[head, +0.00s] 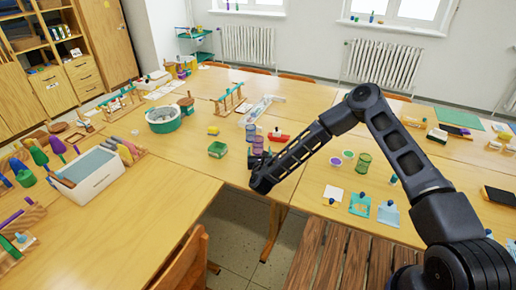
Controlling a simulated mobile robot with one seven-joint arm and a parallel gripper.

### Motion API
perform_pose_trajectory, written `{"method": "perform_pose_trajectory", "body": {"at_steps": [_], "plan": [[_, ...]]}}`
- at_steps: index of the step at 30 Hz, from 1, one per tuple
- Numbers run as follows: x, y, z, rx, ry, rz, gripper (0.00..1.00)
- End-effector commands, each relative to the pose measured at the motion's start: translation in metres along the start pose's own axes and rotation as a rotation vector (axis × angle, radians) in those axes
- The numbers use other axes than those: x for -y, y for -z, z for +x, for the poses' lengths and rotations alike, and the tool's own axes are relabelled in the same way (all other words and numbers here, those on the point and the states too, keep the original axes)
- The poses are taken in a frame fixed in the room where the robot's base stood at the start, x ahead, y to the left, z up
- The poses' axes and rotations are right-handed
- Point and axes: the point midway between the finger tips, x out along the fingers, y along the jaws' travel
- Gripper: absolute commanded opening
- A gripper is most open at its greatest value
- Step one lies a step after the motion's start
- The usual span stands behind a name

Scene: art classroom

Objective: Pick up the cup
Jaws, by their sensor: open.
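Purple cup-like containers (258,145) stand on the wooden table near its front edge. My gripper (258,172) is at the end of the black arm, low over the table edge and right by these containers. The wrist covers part of the nearest one. The gripper is open, but its fingers are small and mostly hidden, and I cannot tell whether they touch or surround a container.
A white tub (92,175) and a round teal-and-white basin (163,119) stand at left. A wooden chair (185,262) and slatted bench (335,255) are in front.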

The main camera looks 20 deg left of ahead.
Motion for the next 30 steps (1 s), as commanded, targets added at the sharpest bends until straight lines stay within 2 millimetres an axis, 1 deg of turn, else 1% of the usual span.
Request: {"method": "perform_pose_trajectory", "body": {"at_steps": [3,8,11,15,19,24,29,30], "plan": [[0.0,0.0,0.014,0.0,0.0,-0.001,0.77],[0.0,0.0,0.022,0.0,0.0,-0.001,0.77],[-0.002,-0.001,0.03,0.001,0.0,-0.002,0.77],[-0.005,-0.004,0.05,0.002,0.001,-0.001,0.77],[-0.005,-0.003,0.065,0.002,0.0,-0.001,0.77],[-0.006,-0.003,0.073,0.0,-0.001,-0.001,0.77],[-0.006,-0.003,0.073,0.0,-0.001,-0.001,0.77],[-0.005,-0.003,0.073,0.0,-0.001,-0.001,0.75]]}}
